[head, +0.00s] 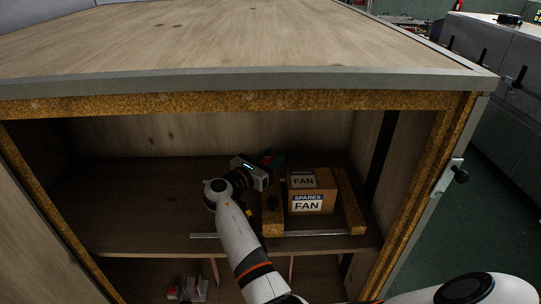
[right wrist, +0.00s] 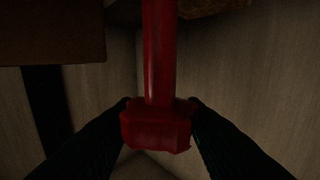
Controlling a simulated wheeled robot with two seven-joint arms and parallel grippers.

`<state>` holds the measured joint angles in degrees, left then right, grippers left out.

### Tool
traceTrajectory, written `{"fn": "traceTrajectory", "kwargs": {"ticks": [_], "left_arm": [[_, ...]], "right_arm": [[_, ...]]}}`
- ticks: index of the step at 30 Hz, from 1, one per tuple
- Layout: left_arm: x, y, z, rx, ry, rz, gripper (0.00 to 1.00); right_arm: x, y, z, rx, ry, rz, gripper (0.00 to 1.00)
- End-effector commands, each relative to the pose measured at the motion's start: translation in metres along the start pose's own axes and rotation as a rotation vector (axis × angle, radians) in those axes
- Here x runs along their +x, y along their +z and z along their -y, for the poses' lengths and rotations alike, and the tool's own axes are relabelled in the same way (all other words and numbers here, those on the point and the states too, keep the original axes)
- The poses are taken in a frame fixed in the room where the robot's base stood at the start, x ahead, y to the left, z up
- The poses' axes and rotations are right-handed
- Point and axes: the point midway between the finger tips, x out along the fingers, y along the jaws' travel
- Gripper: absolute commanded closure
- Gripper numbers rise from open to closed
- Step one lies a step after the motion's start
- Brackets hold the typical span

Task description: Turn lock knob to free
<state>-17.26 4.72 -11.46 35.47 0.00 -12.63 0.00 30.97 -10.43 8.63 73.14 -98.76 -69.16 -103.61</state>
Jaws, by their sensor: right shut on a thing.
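In the right wrist view a red knob-like block (right wrist: 157,130) sits at the end of a straight red rod (right wrist: 158,50). I take it to be the lock knob. My right gripper (right wrist: 160,112) has its two dark fingers closed on either side of this block. Whether the knob is turned to locked or free cannot be told. My left gripper is not in view.
A carton marked SPARES FAN (head: 322,188) stands on the cabinet shelf (head: 140,205) between two wooden strips (head: 273,222), close to my right arm. The cabinet top (head: 220,35) overhangs the opening.

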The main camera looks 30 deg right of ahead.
Motion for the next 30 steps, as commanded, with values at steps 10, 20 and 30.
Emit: {"fn": "traceTrajectory", "kwargs": {"ticks": [10,20,30], "left_arm": [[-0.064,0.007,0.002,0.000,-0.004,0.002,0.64],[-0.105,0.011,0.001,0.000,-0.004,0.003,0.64],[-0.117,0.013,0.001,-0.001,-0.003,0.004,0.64]], "right_arm": [[0.001,-0.009,-0.002,-0.007,-0.243,-0.002,0.86],[0.001,-0.005,-0.002,-0.005,-0.547,-0.002,0.86],[0.001,-0.002,-0.001,-0.003,-0.776,-0.002,0.86]]}}
